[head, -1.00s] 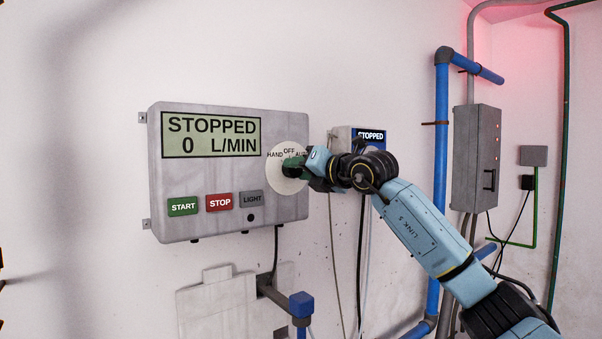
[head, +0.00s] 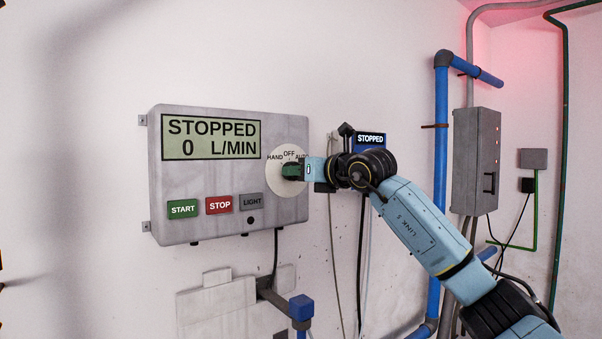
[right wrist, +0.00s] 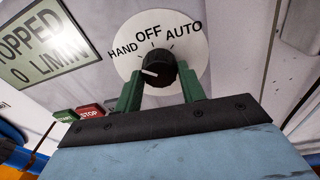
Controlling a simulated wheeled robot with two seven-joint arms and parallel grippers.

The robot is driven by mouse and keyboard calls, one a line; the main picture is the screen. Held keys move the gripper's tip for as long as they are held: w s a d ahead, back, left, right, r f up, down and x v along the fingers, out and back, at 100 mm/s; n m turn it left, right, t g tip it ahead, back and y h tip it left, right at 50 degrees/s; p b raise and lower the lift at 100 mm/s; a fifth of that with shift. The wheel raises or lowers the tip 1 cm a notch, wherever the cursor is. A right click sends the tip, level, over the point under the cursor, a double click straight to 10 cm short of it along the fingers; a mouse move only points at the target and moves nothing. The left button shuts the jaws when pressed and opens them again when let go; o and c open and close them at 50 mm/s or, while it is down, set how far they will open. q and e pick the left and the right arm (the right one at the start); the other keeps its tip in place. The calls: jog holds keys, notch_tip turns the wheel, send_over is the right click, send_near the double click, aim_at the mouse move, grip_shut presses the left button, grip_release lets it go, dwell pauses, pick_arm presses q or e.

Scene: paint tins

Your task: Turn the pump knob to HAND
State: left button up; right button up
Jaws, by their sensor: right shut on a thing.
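The pump knob (right wrist: 158,66) is black with a white pointer line and sits on a round white dial (right wrist: 128,66) marked HAND, OFF and AUTO. In the right wrist view its pointer lies on the HAND side, pointing left; exact alignment with the HAND mark is hard to tell. My right gripper (right wrist: 160,88) is shut on the knob, with a green finger on each side. In the head view the right gripper (head: 291,171) covers the knob. The dial (head: 285,188) is on the right of the grey control panel (head: 165,178). My left gripper is not in view.
The panel's display (head: 211,137) reads STOPPED, 0 L/MIN. Below it are START (head: 183,208), STOP (head: 219,204) and LIGHT (head: 251,201) buttons. A small unit (head: 369,139) is behind my right wrist. Blue pipes (head: 441,150) and a grey box (head: 477,155) are further right.

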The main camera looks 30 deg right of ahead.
jog(key=o, duration=1)
jog(key=s+b, duration=0.1)
jog(key=s, duration=0.3)
jog(key=s+d+b, duration=0.1)
jog(key=s+b, duration=0.1)
jog(key=s, duration=0.3)
jog(key=s+r+b, duration=0.1)
jog(key=s, duration=0.3)
jog(key=shift+s+d+b, duration=0.15)
jog(key=shift+d+b, duration=0.25)
